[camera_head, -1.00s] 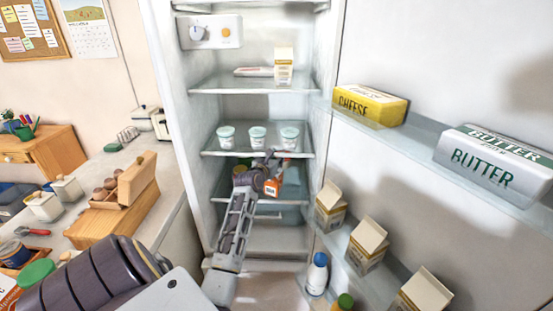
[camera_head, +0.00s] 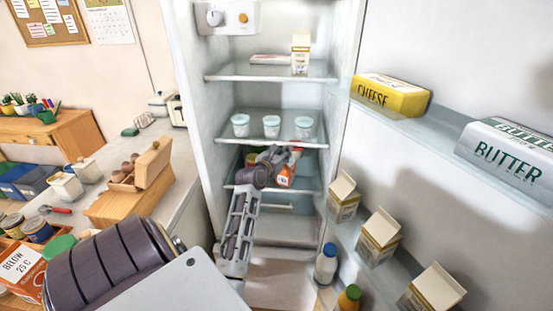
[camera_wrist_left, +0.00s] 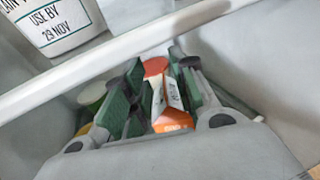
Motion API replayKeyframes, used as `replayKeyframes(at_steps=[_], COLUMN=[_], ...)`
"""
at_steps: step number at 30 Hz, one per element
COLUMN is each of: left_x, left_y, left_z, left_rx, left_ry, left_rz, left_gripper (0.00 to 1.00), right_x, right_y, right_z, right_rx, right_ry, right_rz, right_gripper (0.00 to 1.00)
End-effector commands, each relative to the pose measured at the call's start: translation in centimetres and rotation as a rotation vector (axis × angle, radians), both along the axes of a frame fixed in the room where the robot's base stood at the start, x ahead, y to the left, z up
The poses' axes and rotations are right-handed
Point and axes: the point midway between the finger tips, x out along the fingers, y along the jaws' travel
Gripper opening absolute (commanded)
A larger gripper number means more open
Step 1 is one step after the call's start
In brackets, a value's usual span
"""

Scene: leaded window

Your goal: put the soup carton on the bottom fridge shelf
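The soup carton (camera_head: 286,174), orange and white, is low in the fridge at the level of the bottom shelf (camera_head: 304,189). My left gripper (camera_head: 279,163) reaches in under the shelf with the cups and has its fingers around the carton. In the left wrist view the carton (camera_wrist_left: 172,112) sits between the green finger pads, which look closed on it. Whether its base touches the shelf is hidden. My right gripper is not in view.
White cups (camera_head: 272,126) stand on the shelf (camera_head: 225,139) just above my gripper. Partly hidden jars (camera_wrist_left: 91,93) are beside the gripper. The open door on the right holds cheese (camera_head: 388,97), butter (camera_head: 510,152), cartons (camera_head: 343,196) and bottles (camera_head: 326,264).

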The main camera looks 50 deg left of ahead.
Motion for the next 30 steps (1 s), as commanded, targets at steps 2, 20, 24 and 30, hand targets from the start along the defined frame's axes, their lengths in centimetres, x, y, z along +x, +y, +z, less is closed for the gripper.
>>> replayKeyframes(at_steps=[2,20,24,30], left_x=[-0.9,-5.2,-5.2,-5.2], left_y=[-0.3,-1.7,-1.7,-1.7], left_z=[0.1,0.7,0.8,0.8], left_rx=[-0.003,0.000,0.000,0.000], left_ry=[-0.002,0.001,0.000,0.000], left_rz=[0.000,0.001,0.001,0.000], left_gripper=[0.27,0.27,0.27,0.27], right_x=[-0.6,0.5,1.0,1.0], right_y=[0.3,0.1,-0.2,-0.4], right_z=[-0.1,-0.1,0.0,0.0], right_rx=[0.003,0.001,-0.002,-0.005], right_ry=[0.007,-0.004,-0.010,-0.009], right_rz=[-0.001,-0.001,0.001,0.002], right_gripper=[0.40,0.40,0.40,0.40])
